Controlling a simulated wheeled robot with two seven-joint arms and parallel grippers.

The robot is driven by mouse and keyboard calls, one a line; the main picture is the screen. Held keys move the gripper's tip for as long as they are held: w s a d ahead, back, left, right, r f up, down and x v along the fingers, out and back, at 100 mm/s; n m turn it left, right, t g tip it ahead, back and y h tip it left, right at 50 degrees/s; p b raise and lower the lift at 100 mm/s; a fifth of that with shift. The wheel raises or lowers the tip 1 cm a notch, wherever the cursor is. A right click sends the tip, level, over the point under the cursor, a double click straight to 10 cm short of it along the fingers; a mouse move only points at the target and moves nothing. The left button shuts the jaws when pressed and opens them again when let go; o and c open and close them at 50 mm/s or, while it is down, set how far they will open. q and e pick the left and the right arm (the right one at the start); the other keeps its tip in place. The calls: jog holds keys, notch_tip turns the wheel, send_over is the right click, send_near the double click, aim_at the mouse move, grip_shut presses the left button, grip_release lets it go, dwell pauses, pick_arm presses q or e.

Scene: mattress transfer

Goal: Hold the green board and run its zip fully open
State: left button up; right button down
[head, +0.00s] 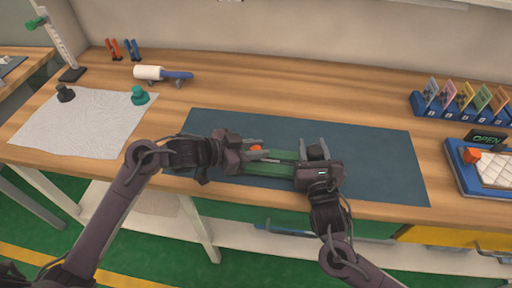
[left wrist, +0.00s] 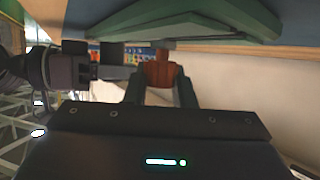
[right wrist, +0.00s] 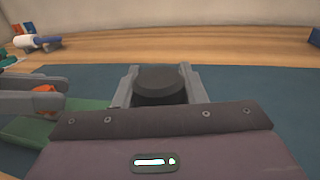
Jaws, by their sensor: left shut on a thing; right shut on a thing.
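The green board (head: 285,156) lies on the dark blue mat (head: 375,160), partly hidden by my grippers; it also shows in the right wrist view (right wrist: 30,129). My left gripper (head: 258,149) is shut on an orange block (head: 256,148) at the board's left part; the block sits between its fingers in the left wrist view (left wrist: 160,72). My right gripper (head: 318,157) is shut on a dark round knob (right wrist: 162,84) at the board's right end. The zip's teeth and how far it is open cannot be made out.
A pale textured cloth (head: 75,125) with a green knob (head: 139,95) lies at left. A blue card rack (head: 465,112) and a blue-edged tray (head: 460,180) stand at right. The mat's right part is clear.

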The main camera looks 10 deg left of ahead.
pick_arm(q)
jog(key=shift+d, duration=0.1)
grip_shut()
pick_arm(e)
jog(key=shift+r, duration=0.1)
pick_arm(q)
jog(key=d, duration=0.6)
jog(key=shift+d, duration=0.15)
pick_arm(e)
jog(key=shift+a, duration=0.1)
pick_arm(q)
jog(key=o, duration=0.9)
grip_release()
jog(key=shift+o, duration=0.2)
jog(key=v, duration=1.2)
